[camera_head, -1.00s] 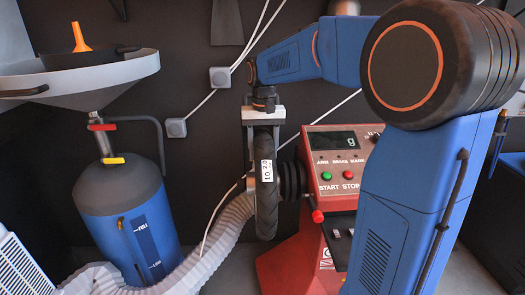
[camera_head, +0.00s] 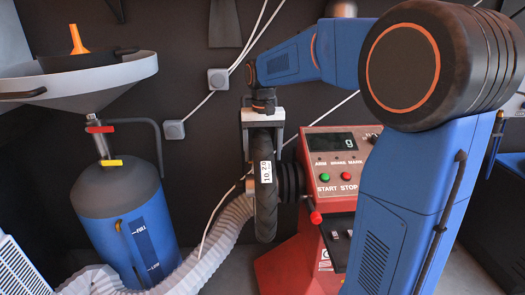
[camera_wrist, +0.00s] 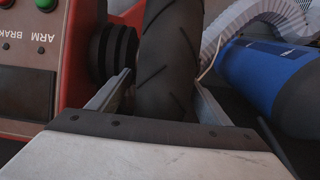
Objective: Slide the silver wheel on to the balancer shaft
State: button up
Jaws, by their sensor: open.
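The wheel (camera_head: 264,205) shows nearly edge-on in the head view as an upright black tyre with a white label. Its silver rim is mostly hidden. It hangs beside the black flange (camera_head: 291,181) of the red balancer (camera_head: 336,142); the shaft itself is hidden, and I cannot tell how far the wheel sits on it. My gripper (camera_head: 263,143) is above, pointing down, its open jaws either side of the tyre's top. In the wrist view the tyre (camera_wrist: 168,65) stands between the two fingers, with visible gaps. The flange (camera_wrist: 113,52) is close on its left.
A blue waste-oil tank (camera_head: 125,225) with a wide grey pan (camera_head: 112,76) stands on the left. A ribbed white hose (camera_head: 215,235) runs behind the wheel. A red-knobbed lever (camera_head: 315,216) juts from the balancer's front. White cables cross the dark wall.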

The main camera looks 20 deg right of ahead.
jog(key=shift+r, duration=0.1)
notch_tip(320, 180, up, 17)
jog(key=s+f+n+t, duration=0.1)
jog(key=s+f+t, duration=0.1)
jog(key=s+f, duration=0.9)
jog(key=s+f+n+t, duration=0.2)
jog(key=s+f, duration=1)
jog(key=s, duration=0.8)
jog(key=shift+a+f+n+t, duration=0.25)
jog(key=shift+a+n+t, duration=0.05)
jog(key=shift+a+t, duration=0.1)
